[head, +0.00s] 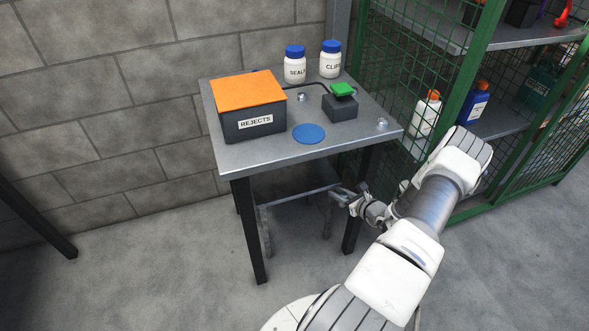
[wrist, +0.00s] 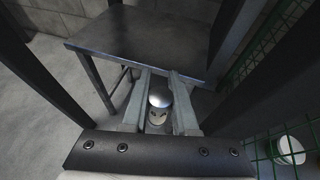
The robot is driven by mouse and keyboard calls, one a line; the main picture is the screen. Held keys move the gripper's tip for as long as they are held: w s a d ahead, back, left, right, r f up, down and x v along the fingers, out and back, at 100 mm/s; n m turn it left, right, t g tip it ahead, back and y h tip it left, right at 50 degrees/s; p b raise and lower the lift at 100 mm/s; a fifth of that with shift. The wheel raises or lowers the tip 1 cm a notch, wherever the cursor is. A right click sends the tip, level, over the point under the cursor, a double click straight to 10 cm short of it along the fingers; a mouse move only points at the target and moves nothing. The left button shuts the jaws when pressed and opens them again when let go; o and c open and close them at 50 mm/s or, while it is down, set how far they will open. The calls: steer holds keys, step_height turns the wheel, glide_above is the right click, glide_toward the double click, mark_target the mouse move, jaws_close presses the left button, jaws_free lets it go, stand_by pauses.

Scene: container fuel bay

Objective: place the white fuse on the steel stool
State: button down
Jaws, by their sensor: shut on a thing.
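The white fuse (wrist: 158,106), a short cylinder with a shiny silver cap, is between the two fingers of my gripper (wrist: 160,78) in the wrist view. My gripper is shut on it. In the head view my gripper (head: 343,196) reaches in under the table from the right, and the fuse cannot be made out there. The steel stool (wrist: 150,36) stands under the table; its flat grey seat is bare where visible, ahead of my fingertips. In the head view only the stool's front edge and legs (head: 265,232) show, the table hiding most of the seat.
The grey table (head: 262,158) carries a REJECTS box (head: 240,110), two white jars (head: 294,66), a green-topped block (head: 342,104) and a blue disc (head: 309,133). Its dark legs (head: 251,232) flank the stool. A green mesh cage (head: 405,75) stands to the right.

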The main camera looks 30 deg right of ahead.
steer(key=b, duration=0.4)
glide_above(308, 178)
steer(key=shift+s+a, duration=0.15)
steer(key=shift+s, duration=0.1)
steer(key=shift+w+f+b, duration=0.15)
steer(key=shift+f+b, duration=0.45)
steer(key=shift+f, duration=0.25)
steer(key=shift+w+f+b, duration=0.15)
steer(key=shift+f+b, duration=0.45)
steer(key=shift+f, duration=0.25)
steer(key=shift+f, duration=0.2)
steer(key=c, duration=0.7)
jaws_free()
steer(key=shift+r, duration=0.1)
